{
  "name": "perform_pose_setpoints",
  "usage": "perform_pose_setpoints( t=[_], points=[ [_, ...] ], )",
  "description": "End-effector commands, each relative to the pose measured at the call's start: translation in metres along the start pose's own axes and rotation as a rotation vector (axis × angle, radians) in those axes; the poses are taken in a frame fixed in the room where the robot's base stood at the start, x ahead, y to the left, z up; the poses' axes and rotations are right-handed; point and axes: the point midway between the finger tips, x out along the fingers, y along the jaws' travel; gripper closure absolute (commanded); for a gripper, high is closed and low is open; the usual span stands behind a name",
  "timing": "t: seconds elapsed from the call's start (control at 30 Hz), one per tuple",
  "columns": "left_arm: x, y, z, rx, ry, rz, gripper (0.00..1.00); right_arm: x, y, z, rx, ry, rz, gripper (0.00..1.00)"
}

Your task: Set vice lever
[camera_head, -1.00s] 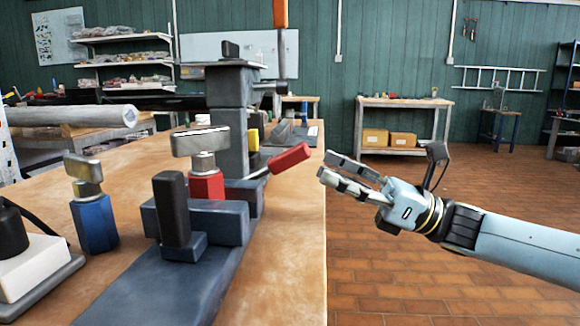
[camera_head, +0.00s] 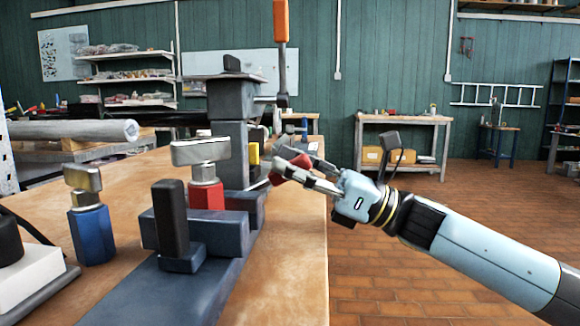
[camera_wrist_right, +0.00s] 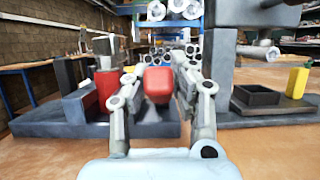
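The vice (camera_head: 215,228) is dark grey-blue and stands on the bench near its right edge. It has a red block (camera_head: 207,195) with a metal top between its jaws. The lever's red handle (camera_head: 277,179) points out to the right, partly hidden by my right gripper (camera_head: 294,168). My right gripper is open, with a finger on each side of the handle. In the right wrist view the red handle (camera_wrist_right: 158,84) sits between the two fingers, seen end on. I cannot tell whether the fingers touch it. My left gripper is not in view.
A blue block (camera_head: 92,232) with a metal top stands on the bench (camera_head: 290,285) left of the vice. Behind the vice rises a dark post (camera_head: 228,130), with an orange-handled upright lever (camera_head: 281,22) beside it. The floor right of the bench is clear.

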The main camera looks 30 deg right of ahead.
Motion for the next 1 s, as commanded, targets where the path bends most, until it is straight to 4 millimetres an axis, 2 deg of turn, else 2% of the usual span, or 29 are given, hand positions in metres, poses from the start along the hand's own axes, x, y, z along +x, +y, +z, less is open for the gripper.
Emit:
perform_pose_setpoints(
  t=[0.03,0.13,0.53,0.77,0.8,0.9,1.0],
  points=[
    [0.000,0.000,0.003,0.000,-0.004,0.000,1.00,0.000,0.000,0.000,0.000,0.000,0.001,0.88],
    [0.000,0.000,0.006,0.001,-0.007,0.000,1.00,0.000,0.000,0.000,0.000,0.000,0.002,1.00],
    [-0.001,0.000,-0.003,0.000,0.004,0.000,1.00,0.000,0.001,0.001,0.002,0.004,0.003,1.00],
    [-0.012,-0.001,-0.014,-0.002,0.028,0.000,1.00,0.006,0.001,0.008,-0.001,0.063,0.005,1.00],
    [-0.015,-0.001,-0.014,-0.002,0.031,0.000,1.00,0.007,0.001,0.010,-0.003,0.084,0.005,1.00],
    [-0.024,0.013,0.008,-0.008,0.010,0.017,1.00,0.013,0.001,0.016,-0.005,0.147,0.004,1.00],
    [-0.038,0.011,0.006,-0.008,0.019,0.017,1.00,0.021,0.001,0.022,-0.005,0.224,0.004,1.00]
  ],
)
